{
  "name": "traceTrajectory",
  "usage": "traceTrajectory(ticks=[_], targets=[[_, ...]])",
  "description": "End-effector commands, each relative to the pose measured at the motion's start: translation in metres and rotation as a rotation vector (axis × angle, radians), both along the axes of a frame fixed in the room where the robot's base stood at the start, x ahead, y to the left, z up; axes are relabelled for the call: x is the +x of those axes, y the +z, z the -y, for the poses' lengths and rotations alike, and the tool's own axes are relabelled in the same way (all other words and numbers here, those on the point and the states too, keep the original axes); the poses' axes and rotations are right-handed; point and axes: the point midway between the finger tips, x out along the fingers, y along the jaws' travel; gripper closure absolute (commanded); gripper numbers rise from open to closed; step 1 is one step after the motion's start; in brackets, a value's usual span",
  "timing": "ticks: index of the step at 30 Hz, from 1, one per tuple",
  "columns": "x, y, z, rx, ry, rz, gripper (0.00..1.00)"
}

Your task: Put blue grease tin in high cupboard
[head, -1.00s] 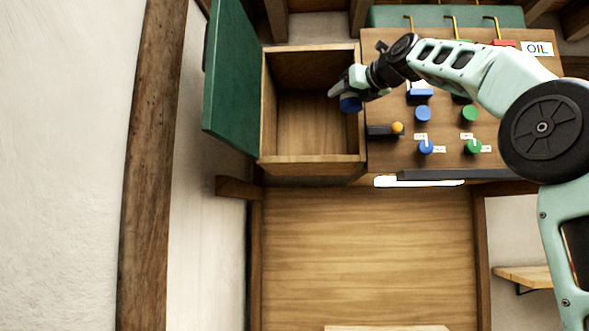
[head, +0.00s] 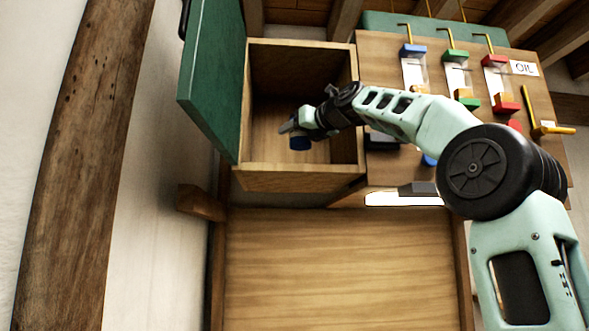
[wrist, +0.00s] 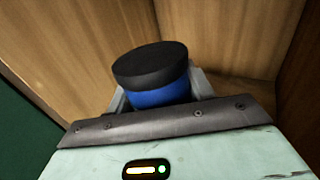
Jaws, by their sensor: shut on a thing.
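The blue grease tin (wrist: 160,97) has a black lid and sits between the fingers of my gripper in the wrist view. My gripper is shut on the tin, inside the opening of the high cupboard (head: 300,174). The cupboard is a wooden box with its green door (head: 212,80) swung open to the left. Wooden cupboard walls surround the tin in the wrist view. Whether the tin touches the cupboard floor cannot be told.
Right of the cupboard is a wooden board with an OIL sign (head: 524,68), coloured blocks and yellow hooks. My arm crosses in front of it. A wooden beam end (head: 201,203) juts out below the door. The cupboard interior around the tin looks empty.

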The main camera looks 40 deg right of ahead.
Motion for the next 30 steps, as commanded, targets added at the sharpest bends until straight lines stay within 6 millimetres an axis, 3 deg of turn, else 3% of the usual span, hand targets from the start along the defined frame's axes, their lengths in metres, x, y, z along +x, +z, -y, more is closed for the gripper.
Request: traceTrajectory(ticks=[1, 7, 15, 29, 30], targets=[[-0.001, -0.013, 0.001, -0.001, -0.004, 0.0, 0.79], [0.0, -0.024, 0.001, 0.0, -0.002, 0.001, 0.79], [0.0, -0.058, 0.001, 0.0, -0.002, 0.001, 0.79], [0.0, -0.064, 0.0, -0.001, 0.0, 0.001, 0.79], [0.0, -0.062, 0.0, 0.0, 0.0, 0.0, 0.36]])
